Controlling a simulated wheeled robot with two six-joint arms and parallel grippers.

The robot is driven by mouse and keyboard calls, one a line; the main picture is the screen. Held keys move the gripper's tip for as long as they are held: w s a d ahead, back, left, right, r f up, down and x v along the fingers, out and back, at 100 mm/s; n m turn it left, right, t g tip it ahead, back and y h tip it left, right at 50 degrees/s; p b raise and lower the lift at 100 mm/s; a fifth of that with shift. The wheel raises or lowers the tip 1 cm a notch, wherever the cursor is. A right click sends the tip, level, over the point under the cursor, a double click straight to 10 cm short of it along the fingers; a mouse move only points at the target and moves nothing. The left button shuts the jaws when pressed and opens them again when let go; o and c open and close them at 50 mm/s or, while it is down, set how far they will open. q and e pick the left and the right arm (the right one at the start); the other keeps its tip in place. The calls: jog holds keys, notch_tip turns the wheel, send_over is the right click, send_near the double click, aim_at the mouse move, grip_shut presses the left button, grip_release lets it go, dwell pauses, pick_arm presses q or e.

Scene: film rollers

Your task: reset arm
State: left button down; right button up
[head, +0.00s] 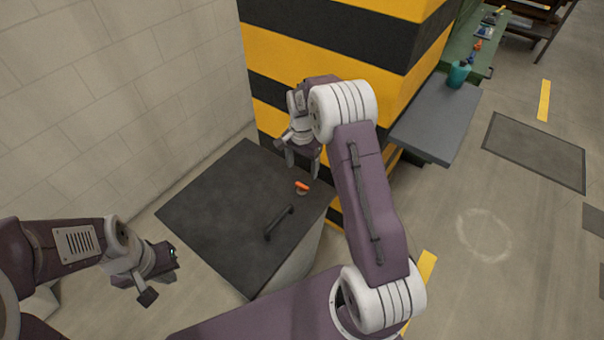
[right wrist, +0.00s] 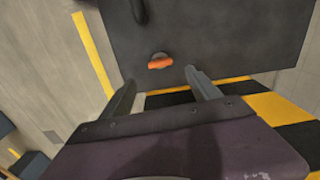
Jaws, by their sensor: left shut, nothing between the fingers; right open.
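My left gripper (head: 161,274) is at the lower left of the head view, shut and empty, beside the dark cabinet and apart from it. My right gripper (head: 303,170) is open and empty above the far right part of the cabinet's dark top (head: 215,200). In the right wrist view, its two spread fingers (right wrist: 162,92) point toward an orange knob (right wrist: 160,64) with nothing between them. The orange knob also shows in the head view (head: 302,187), just below the right gripper. A black bar handle (head: 279,222) is on the same dark top.
A yellow and black striped pillar (head: 330,40) stands right behind the cabinet. A pale block wall (head: 130,90) is at the left. A grey side table (head: 437,115) bears a teal container (head: 459,74). The floor at the right is mostly clear.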

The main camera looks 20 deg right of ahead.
jog(key=shift+r, duration=0.1)
dwell(0.4)
jog(key=s+a+r+n+t, duration=0.15)
jog(key=s+a+r, duration=0.3)
jog(key=r, duration=0.45)
jog(key=s+a+f+n, duration=0.1)
jog(key=s+f+n, duration=0.1)
jog(key=s+n, duration=0.3)
jog(key=s+f+n, duration=0.2)
jog(key=s+n, duration=0.2)
jog(key=s, duration=0.7)
jog(key=shift+s+a+n, duration=0.35)
